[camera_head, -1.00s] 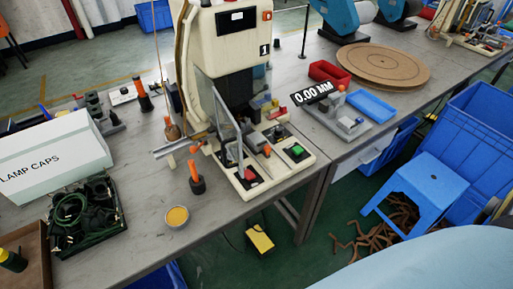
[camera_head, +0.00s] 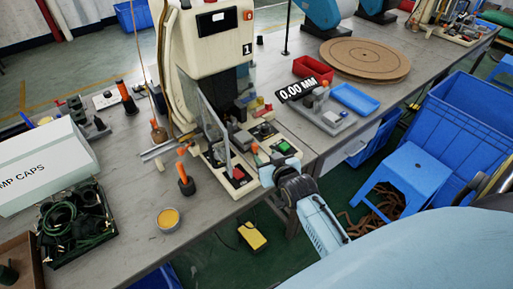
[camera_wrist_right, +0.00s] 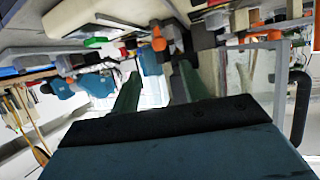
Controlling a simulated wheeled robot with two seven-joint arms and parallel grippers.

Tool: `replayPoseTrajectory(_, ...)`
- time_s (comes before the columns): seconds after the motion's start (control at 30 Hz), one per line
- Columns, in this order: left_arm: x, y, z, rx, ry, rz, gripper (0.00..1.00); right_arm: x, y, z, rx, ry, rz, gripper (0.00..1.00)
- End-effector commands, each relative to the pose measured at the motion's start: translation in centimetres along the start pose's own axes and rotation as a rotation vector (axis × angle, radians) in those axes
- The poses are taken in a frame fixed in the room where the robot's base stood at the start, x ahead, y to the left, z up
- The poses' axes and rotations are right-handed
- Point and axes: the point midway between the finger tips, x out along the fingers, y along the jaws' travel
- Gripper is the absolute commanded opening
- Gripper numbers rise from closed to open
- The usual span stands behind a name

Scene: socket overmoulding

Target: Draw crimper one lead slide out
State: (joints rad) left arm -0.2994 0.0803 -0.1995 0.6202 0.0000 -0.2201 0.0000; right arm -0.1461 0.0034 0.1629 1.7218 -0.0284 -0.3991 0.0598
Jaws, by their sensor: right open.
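Crimper one (camera_head: 212,42) is the cream press marked "1" at the table's middle. A clear guard (camera_head: 215,120) stands at its front, above a base with red and green buttons. My right gripper (camera_head: 257,152) is over the front right of this base, close to the green button (camera_head: 284,147). In the right wrist view, its two green fingers (camera_wrist_right: 160,80) are apart with nothing between them. An orange knob on a dark stem (camera_wrist_right: 158,42) shows just beyond the fingertips. I cannot tell for sure which part is the lead slide. My left gripper is out of view.
A gauge reading 0.00 MM (camera_head: 304,89), a red bin (camera_head: 312,67) and a blue tray (camera_head: 356,99) are to the right. An orange-handled tool (camera_head: 184,180) and a yellow-filled cup (camera_head: 168,218) stand front left. A blue stool (camera_head: 414,170) is on the floor.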

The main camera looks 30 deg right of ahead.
Motion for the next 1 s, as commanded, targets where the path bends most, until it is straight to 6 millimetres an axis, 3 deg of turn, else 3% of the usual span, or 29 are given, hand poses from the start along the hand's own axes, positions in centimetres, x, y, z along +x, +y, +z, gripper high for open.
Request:
replayPoseTrajectory(0.2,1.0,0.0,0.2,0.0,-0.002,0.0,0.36,4.7,0.0,0.1,0.0,0.001,0.0,0.45)
replayPoseTrajectory(0.4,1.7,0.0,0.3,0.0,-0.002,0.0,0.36,7.8,0.0,0.1,0.0,-0.001,-0.001,0.45)
replayPoseTrajectory(0.6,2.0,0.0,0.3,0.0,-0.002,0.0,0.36,9.2,0.0,0.1,0.0,-0.002,-0.001,0.45)
replayPoseTrajectory(0.93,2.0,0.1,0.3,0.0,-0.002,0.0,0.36,9.5,0.0,0.1,0.0,-0.002,-0.001,0.45)
replayPoseTrajectory(1.0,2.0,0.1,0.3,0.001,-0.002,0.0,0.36,9.5,0.0,0.1,0.0,-0.002,-0.001,0.37)
